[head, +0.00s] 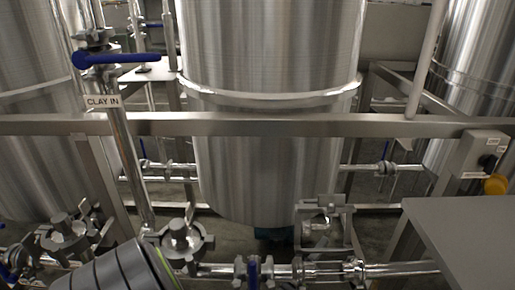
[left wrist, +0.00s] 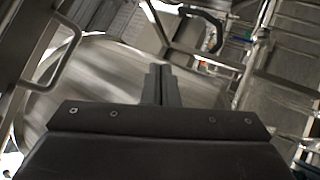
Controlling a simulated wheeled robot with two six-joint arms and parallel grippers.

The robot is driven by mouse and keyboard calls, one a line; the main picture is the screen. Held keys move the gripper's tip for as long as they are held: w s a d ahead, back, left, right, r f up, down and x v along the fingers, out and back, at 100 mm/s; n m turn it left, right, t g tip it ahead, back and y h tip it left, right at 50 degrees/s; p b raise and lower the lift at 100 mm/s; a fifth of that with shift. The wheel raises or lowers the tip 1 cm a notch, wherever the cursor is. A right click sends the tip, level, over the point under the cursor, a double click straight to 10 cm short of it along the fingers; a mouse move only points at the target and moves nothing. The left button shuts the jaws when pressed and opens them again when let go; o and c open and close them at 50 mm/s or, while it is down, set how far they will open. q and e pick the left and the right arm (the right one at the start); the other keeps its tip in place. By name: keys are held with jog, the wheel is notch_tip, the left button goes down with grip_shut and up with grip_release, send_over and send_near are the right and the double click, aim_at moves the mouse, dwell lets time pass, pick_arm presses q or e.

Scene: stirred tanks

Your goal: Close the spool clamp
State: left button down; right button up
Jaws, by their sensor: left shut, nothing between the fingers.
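A low horizontal steel pipe crosses the front of the head view. On it a short spool section (head: 327,271) sits between two ring-shaped fittings, a left ring (head: 298,270) and a right ring (head: 357,270). I cannot tell which fitting is the spool clamp, or whether it is open. My left gripper (left wrist: 160,72) shows in the left wrist view with its fingers together and nothing between them. My grey left arm enters the head view at the bottom left; its fingertips cannot be made out there. My right gripper is not in view.
A large steel tank (head: 265,60) stands behind a horizontal frame rail (head: 250,124). A grey bracket-like fixture (head: 323,225) stands behind the spool. A blue-handled valve (head: 253,272) is left of it. A grey flat-topped surface (head: 465,230) is at right. A blue lever (head: 118,58) tops the "CLAY IN" pipe.

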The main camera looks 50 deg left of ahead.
pick_arm(q)
jog(key=s+f+m+g+p, duration=0.3)
jog(key=s+m+g+p, duration=0.1)
jog(key=s+p, duration=0.3)
jog(key=s+f+m+g+p, duration=0.4)
jog(key=s+p, duration=0.3)
jog(key=s, duration=0.2)
jog(key=s+f+m+g+h+p, duration=0.1)
jog(key=s+f+m+g+p, duration=0.3)
jog(key=s+g+p, duration=0.2)
jog(key=shift+s+a+f+p, duration=0.15)
jog(key=shift+s+a+p, duration=0.3)
jog(key=shift+s, duration=0.5)
jog(key=shift+d, duration=0.1)
